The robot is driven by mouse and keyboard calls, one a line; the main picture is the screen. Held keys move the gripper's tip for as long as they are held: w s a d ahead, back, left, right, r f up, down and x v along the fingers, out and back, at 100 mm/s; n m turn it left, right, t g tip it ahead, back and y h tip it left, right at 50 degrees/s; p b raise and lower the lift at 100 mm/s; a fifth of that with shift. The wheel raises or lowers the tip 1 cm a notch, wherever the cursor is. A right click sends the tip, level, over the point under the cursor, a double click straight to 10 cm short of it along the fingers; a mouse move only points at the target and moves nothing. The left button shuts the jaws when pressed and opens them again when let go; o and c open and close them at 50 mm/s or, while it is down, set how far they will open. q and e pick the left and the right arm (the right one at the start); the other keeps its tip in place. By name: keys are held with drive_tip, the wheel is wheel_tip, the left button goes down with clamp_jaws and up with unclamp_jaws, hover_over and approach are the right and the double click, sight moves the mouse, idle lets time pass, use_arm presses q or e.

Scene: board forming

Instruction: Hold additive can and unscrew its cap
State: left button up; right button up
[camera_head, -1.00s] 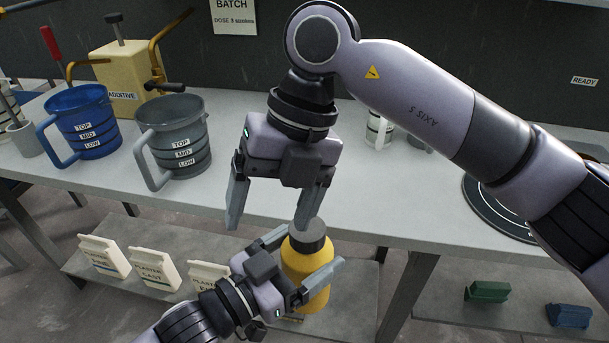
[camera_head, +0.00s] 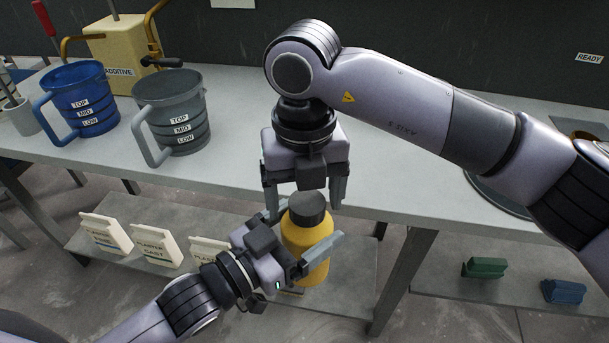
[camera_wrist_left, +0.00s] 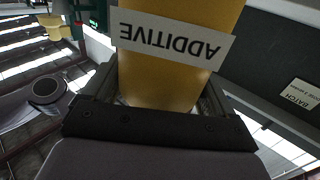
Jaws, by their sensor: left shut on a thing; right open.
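The additive can is a yellow bottle (camera_head: 305,248) with a dark grey cap (camera_head: 307,208), held upright in front of the bench. My left gripper (camera_head: 310,262) is shut on its body; in the left wrist view the can (camera_wrist_left: 165,85) fills the space between the fingers, its ADDITIVE label upside down. My right gripper (camera_head: 303,205) is open and points down over the can. Its fingers stand apart on either side of the cap, near the cap's height. I cannot tell whether either finger touches the cap.
A blue jug (camera_head: 80,100) and a grey jug (camera_head: 172,112) stand on the bench (camera_head: 225,150) at left, before a yellow additive container (camera_head: 125,55). Several plaster bags (camera_head: 155,245) sit on the lower shelf. Green (camera_head: 483,267) and blue (camera_head: 563,290) blocks lie lower right.

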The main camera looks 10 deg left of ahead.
drive_tip(key=shift+f, duration=0.15)
drive_tip(key=c, duration=1.1)
drive_tip(key=shift+o, duration=0.2)
drive_tip(key=n, duration=0.4)
drive_tip(key=shift+s+a+n, duration=0.15)
drive_tip(key=shift+s+n, duration=0.05)
drive_tip(key=shift+n, duration=0.2)
drive_tip(key=n, duration=0.4)
drive_tip(key=shift+n, duration=0.4)
drive_tip(key=n, duration=0.4)
drive_tip(key=shift+s+n, duration=0.1)
drive_tip(key=shift+n, duration=0.2)
drive_tip(key=n, duration=0.5)
drive_tip(key=shift+d+n, duration=0.2)
drive_tip(key=shift+n, duration=0.1)
drive_tip(key=shift+r, duration=0.25)
